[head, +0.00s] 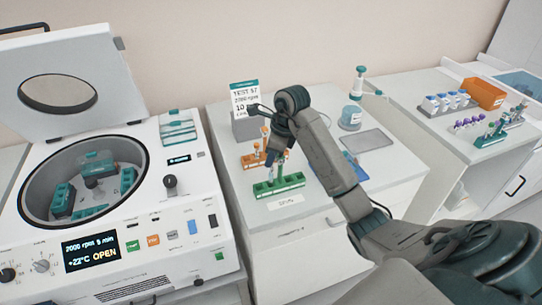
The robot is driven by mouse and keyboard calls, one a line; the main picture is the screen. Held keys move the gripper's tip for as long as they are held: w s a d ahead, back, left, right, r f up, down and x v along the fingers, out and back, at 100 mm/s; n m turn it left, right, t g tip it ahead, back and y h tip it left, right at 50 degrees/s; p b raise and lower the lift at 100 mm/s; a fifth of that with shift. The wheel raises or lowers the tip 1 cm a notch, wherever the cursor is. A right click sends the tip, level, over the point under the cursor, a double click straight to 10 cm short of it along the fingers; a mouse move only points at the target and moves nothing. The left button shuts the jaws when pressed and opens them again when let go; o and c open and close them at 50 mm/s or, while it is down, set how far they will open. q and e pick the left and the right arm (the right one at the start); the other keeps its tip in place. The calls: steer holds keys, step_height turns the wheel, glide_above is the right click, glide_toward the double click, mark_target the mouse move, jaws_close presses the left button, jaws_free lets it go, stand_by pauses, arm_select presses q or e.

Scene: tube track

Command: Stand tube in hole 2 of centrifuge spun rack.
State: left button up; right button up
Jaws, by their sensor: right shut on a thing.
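The green rack (292,181) stands on the middle bench, with a small label plate in front of it that is too small to read surely. My right gripper (273,158) points down just above this rack and is shut on a slim tube (271,173). The tube looks roughly upright over the rack; I cannot tell whether its lower end is inside a hole. Another slim tube shape shows close to its right, partly hidden by the gripper. The centrifuge (150,225) stands at the left with its lid up, and its display reads OPEN. My left gripper is not in view.
An orange rack (249,161) with tubes stands just behind the green rack. More racks and an orange bin (484,94) stand on the right bench.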

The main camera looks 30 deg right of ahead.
steer(key=shift+f, duration=0.25)
stand_by(0.3)
steer(key=shift+r, duration=0.15)
steer(key=shift+r, duration=0.3)
steer(key=shift+f, duration=0.5)
stand_by(1.0)
steer(key=shift+r, duration=0.2)
steer(key=shift+r, duration=0.3)
steer(key=shift+f, duration=0.4)
stand_by(1.1)
